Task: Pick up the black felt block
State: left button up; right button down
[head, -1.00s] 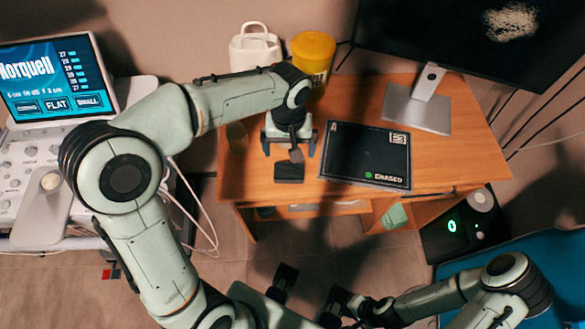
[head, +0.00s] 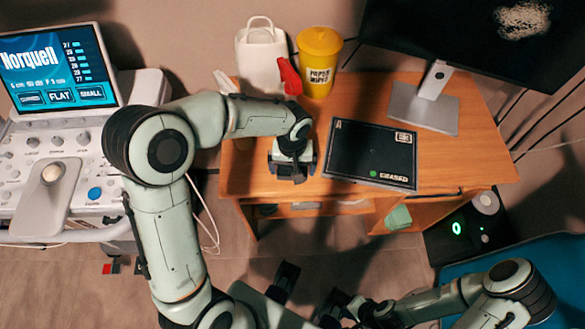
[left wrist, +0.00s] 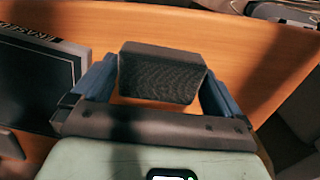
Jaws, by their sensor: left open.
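The black felt block (left wrist: 162,74) shows in the left wrist view as a dark, textured block on the wooden desk. It lies between the two blue-sided fingers of my left gripper (left wrist: 160,80), which is open. A narrow strip of desk shows between the block and the gripper's palm. In the head view my left gripper (head: 292,168) is low over the front left of the desk and hides the block. My right gripper (head: 338,305) is at the bottom edge, far from the desk top, dark and partly cut off, so its jaws are unclear.
A black panel marked ERASED (head: 371,153) lies right of my left gripper on the desk (head: 440,150). A yellow tub (head: 318,62) and white bag (head: 262,60) stand behind. A monitor stand (head: 423,108) is at the back right. An ultrasound console (head: 50,170) stands at left.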

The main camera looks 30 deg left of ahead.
aim_at(293, 167)
pick_arm(q)
jog(key=c, duration=0.7)
jog(key=shift+o, duration=0.2)
jog(key=shift+r, duration=0.1)
notch_tip(293, 167, up, 20)
jog(key=p, duration=0.3)
jog(key=shift+o, duration=0.9)
jog(key=shift+c, duration=0.4)
